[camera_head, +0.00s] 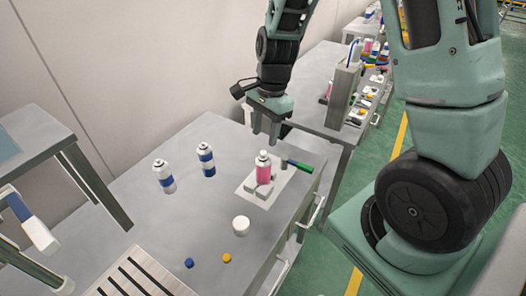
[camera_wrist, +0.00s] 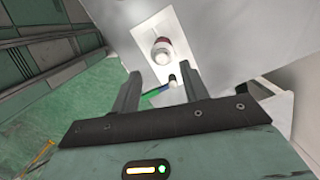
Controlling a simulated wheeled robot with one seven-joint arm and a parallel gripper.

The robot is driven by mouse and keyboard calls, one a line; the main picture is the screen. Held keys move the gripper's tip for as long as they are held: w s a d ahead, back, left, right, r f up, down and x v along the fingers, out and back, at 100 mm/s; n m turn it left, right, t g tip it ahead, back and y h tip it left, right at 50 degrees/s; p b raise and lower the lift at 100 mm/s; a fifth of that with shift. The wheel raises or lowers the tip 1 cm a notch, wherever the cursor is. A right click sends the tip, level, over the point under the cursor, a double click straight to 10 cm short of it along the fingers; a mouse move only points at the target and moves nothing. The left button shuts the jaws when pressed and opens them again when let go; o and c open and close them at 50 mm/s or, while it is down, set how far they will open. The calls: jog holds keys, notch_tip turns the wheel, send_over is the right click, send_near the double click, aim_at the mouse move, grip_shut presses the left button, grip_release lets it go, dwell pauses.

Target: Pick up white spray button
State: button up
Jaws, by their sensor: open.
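A white round piece (camera_head: 240,225) stands on the grey table (camera_head: 140,215), in front of the pink can. It is larger than the small blue piece (camera_head: 189,263) and yellow piece (camera_head: 227,258) near it. I cannot tell whether it is the white spray button, and I see no other loose white button clearly. My gripper (camera_head: 265,135) is open and empty, above the far right part of the table. In the wrist view my gripper (camera_wrist: 159,80) has its fingers apart, with nothing between them.
A pink can (camera_head: 264,172) with a white top stands among grey blocks on a white plate (camera_head: 281,185), below my gripper; a green-and-blue tool (camera_head: 298,165) lies beside it. Two blue-and-white cans (camera_head: 164,178) (camera_head: 206,160) stand left. A slotted rack (camera_head: 135,275) is at the front.

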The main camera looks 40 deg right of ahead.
aim_at(263, 152)
jog(key=shift+w+a+f+p, duration=0.1)
jog(key=shift+f+p, duration=0.8)
jog(key=shift+f, duration=2.05)
jog(key=shift+c, duration=0.4)
grip_shut()
